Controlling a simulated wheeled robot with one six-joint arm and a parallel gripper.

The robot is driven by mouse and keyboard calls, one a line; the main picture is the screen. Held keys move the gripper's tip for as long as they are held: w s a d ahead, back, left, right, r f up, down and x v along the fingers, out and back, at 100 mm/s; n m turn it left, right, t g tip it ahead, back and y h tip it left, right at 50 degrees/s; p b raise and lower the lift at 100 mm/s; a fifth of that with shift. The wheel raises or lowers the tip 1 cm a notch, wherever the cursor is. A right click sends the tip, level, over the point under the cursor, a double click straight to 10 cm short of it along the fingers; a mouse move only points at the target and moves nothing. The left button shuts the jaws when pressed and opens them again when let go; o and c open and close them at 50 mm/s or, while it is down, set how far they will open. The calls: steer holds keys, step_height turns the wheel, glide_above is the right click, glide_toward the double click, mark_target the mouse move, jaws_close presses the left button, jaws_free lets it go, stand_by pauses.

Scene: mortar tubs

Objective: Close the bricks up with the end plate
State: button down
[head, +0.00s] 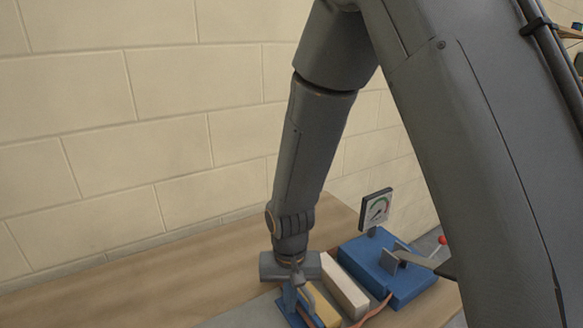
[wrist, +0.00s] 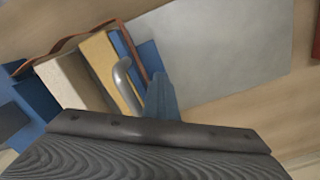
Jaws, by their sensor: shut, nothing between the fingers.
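The blue end plate (head: 289,302) stands upright at the left of the bricks, directly below my gripper (head: 297,280). It also shows in the wrist view (wrist: 150,58). A yellow brick (head: 326,312) and a cream brick (head: 345,286) stand side by side to its right; the wrist view shows the yellow brick (wrist: 109,72) and the cream brick (wrist: 73,84) too. A curved grey handle (wrist: 124,82) rises by the yellow brick and the plate. My gripper is shut and empty, close above the plate; whether it touches is hidden.
A brown strap (wrist: 72,40) runs around the bricks. A grey sheet (wrist: 215,50) lies bare beside the plate. The wooden bench (head: 150,285) is clear at left.

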steer(key=shift+w+d, duration=0.8)
steer(key=shift+d, duration=0.5)
steer(key=shift+w+d, duration=0.8)
steer(key=shift+d, duration=0.45)
steer(key=shift+w+d, duration=0.8)
steer(key=shift+d, duration=0.5)
steer(key=shift+w+d, duration=0.25)
steer(key=shift+d, duration=0.1)
step_height(320, 180, up, 10)
steer(key=s+a+p, duration=0.1)
steer(key=a+p, duration=0.1)
steer(key=p, duration=0.6)
steer(key=shift+s+p, duration=0.25)
steer(key=shift+p, duration=0.1)
